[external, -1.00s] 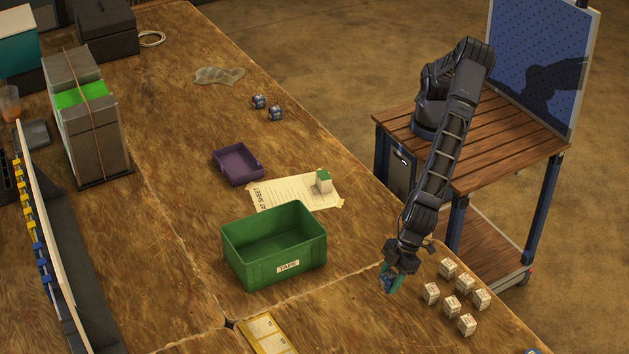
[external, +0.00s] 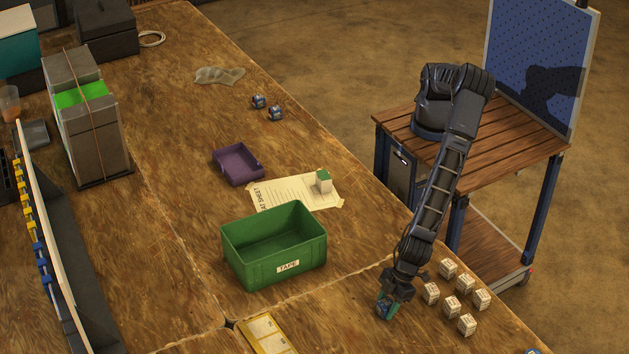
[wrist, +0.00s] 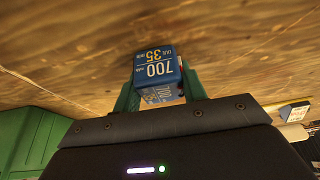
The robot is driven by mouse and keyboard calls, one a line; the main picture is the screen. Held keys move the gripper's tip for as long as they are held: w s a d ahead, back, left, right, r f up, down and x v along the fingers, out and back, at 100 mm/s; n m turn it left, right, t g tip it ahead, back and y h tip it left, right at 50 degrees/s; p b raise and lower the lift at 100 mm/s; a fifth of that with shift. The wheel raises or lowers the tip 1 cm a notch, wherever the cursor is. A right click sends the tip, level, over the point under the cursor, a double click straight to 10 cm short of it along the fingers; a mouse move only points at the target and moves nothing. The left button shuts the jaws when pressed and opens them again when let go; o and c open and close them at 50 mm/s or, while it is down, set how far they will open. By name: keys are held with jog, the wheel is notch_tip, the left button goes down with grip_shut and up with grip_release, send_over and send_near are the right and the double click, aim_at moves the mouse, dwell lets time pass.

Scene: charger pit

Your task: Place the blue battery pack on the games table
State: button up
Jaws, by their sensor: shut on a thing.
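My gripper (external: 386,306) is shut on a blue battery pack (wrist: 158,70). The pack is a small block with white and yellow figures, between two green fingers in the wrist view. In the external view the pack (external: 381,311) is low over the near section of the wooden table (external: 335,325), left of several small white blocks. I cannot tell whether it touches the wood. No label shows which section is the games table. Two similar blue blocks (external: 275,113) (external: 258,101) stand far back on the table.
A green TAPE crate (external: 275,262) stands left of my gripper. White blocks (external: 448,268) stand close on the right. A yellow-edged card (external: 265,335) lies near front. A purple tray (external: 238,165) and a paper sheet (external: 290,194) lie further back. Wood between card and gripper is clear.

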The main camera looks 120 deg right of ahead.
jog(key=o, duration=1.1)
jog(key=v, duration=1.2)
jog(key=shift+r, duration=0.1)
